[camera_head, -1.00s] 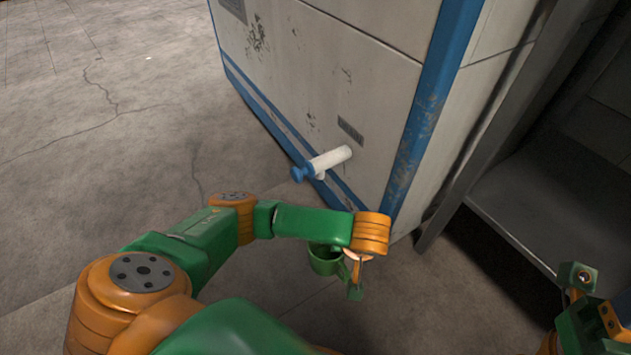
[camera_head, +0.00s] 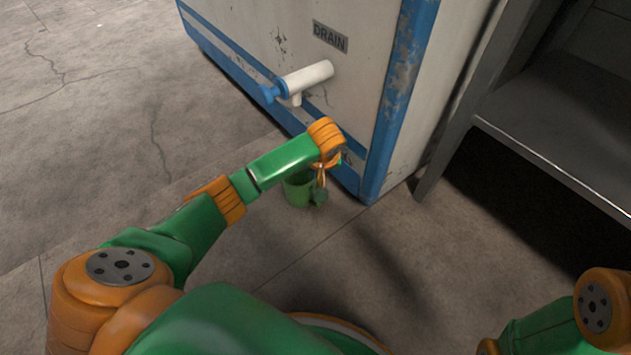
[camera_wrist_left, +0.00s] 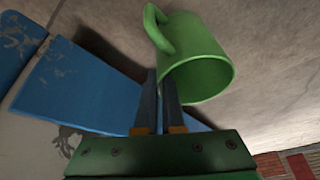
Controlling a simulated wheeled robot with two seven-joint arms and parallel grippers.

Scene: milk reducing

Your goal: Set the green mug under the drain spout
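The green mug (camera_head: 298,190) hangs from my left gripper (camera_head: 319,190), roughly upright, in front of the cabinet's base. The white drain spout (camera_head: 308,78) with a blue end sticks out of the cabinet under a DRAIN label. Its short outlet points down. The mug is lower than the spout and nearer to me, not under it. My right gripper is out of view.
The white and blue cabinet (camera_head: 262,40) stands ahead, with its blue corner edge right of the mug. A grey metal shelf (camera_head: 570,110) stands at the right, its leg near the cabinet. The concrete floor (camera_head: 120,150) is clear at left.

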